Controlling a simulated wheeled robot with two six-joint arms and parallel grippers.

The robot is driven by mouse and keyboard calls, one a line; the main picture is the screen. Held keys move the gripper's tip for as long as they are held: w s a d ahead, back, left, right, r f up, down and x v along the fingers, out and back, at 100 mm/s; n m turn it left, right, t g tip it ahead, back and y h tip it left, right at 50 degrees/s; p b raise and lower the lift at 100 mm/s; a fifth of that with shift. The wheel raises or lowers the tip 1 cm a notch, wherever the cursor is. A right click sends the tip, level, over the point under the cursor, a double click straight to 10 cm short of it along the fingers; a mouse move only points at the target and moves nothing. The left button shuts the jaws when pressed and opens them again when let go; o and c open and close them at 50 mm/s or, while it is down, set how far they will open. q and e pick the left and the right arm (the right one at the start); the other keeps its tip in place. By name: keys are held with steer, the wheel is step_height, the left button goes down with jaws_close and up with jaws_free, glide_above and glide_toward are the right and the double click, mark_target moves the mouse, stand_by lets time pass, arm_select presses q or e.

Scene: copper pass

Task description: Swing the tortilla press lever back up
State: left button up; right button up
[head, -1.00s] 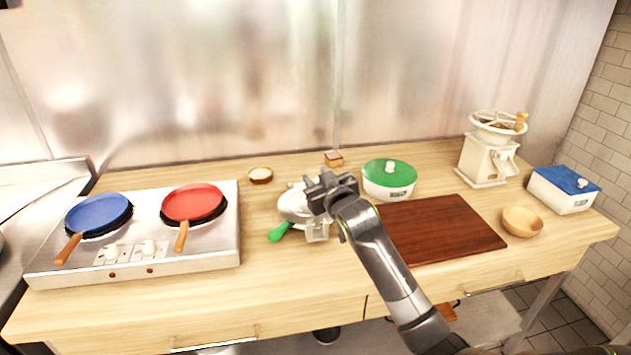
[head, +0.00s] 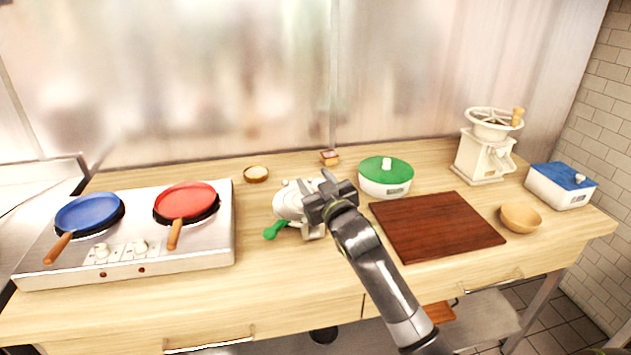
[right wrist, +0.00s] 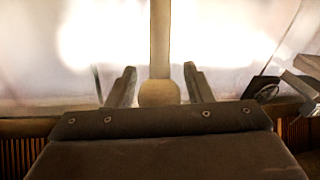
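The tortilla press (head: 287,204) is pale, with a green handle (head: 275,229) at its front left. It stands on the counter left of the cutting board. My right gripper (head: 327,188) is over the right side of the press and hides part of it. In the right wrist view its two fingers (right wrist: 160,85) stand apart. A pale upright bar with a rounded end (right wrist: 158,92) shows between them, with a gap on each side. I cannot tell for sure whether this bar is the press lever. My left gripper is not in view.
A green-lidded container (head: 386,176) stands just right of the gripper. The cutting board (head: 435,226) lies in front of it. A stove (head: 205,256) with blue and red pans is at the left. A grinder (head: 485,157), a wooden bowl (head: 520,218) and a blue-lidded box (head: 561,187) are at the right.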

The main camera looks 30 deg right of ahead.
steer(key=shift+o, duration=0.5)
steer(key=shift+r, duration=0.1)
steer(key=shift+s, duration=0.55)
steer(key=s+b, duration=0.3)
steer(key=s, duration=1.3)
steer(key=shift+s+a+f, duration=0.2)
steer(key=shift+a+f, duration=0.25)
